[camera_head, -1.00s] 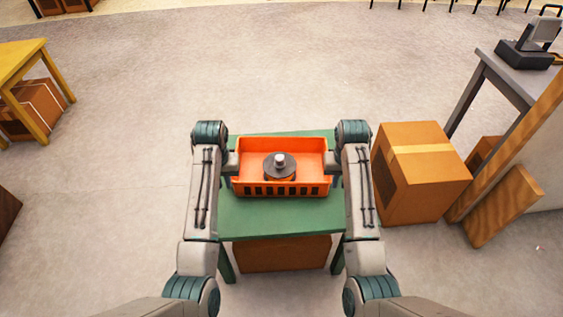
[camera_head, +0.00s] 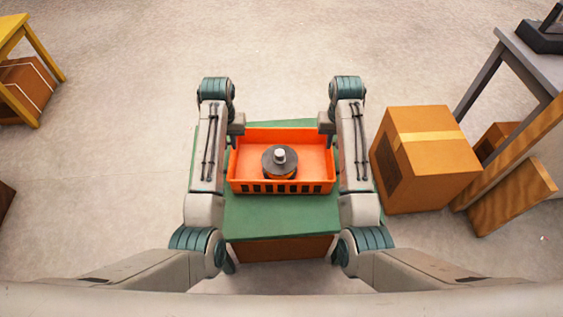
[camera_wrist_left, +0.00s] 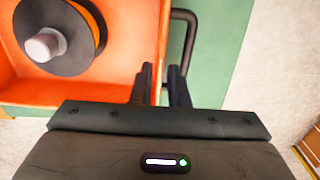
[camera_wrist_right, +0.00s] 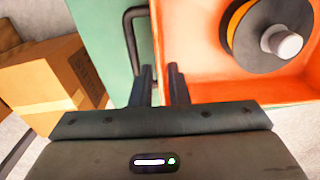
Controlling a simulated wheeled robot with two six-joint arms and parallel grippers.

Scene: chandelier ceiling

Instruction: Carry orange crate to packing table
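The orange crate (camera_head: 313,146) sits on the green table (camera_head: 283,215). It holds a dark round disc with a light knob (camera_head: 279,157) and orange beneath it. My left gripper (camera_head: 239,130) is by the crate's far left corner, and my right gripper (camera_head: 325,130) by its far right corner. In the left wrist view, the fingers (camera_wrist_left: 162,85) are slightly apart near the crate wall, beside a black handle (camera_wrist_left: 190,40). In the right wrist view, the fingers (camera_wrist_right: 160,85) are likewise apart near the wall and a handle (camera_wrist_right: 130,35).
A large cardboard box (camera_head: 425,165) stands close to the right of the green table. A grey table (camera_head: 535,60) with a dark device is at the far right. A yellow table (camera_head: 15,35) is at the far left. The floor beyond and to the left is open.

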